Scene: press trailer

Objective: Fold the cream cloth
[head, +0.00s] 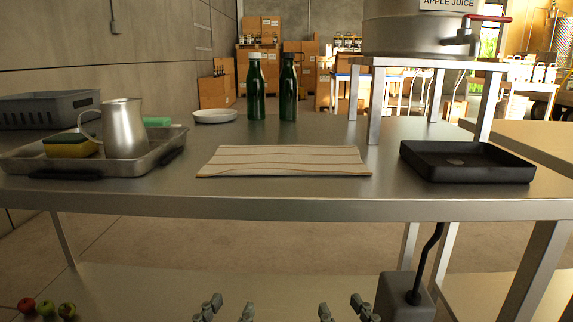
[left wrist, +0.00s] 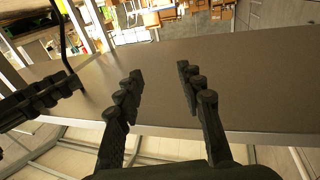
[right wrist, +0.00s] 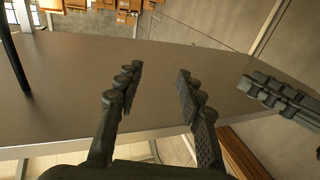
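The cream cloth (head: 284,161) lies flat on the steel table in the middle of the head view, a wide four-sided shape with thin darker lines running across it. My left gripper (head: 230,307) and right gripper (head: 342,307) are low in the head view, in front of the table edge and apart from the cloth. In the left wrist view my left gripper (left wrist: 160,75) has its fingers spread with nothing between them. In the right wrist view my right gripper (right wrist: 161,72) is also spread and empty. I cannot make out the cloth in either wrist view.
A metal tray (head: 140,171) with a yellow sponge (head: 70,146) and a steel jug (head: 124,128) stands left of the cloth. A black tray (head: 468,162) stands right. Two green bottles (head: 256,92) and a white dish (head: 215,116) are behind. A metal stand (head: 374,105) holds a vat.

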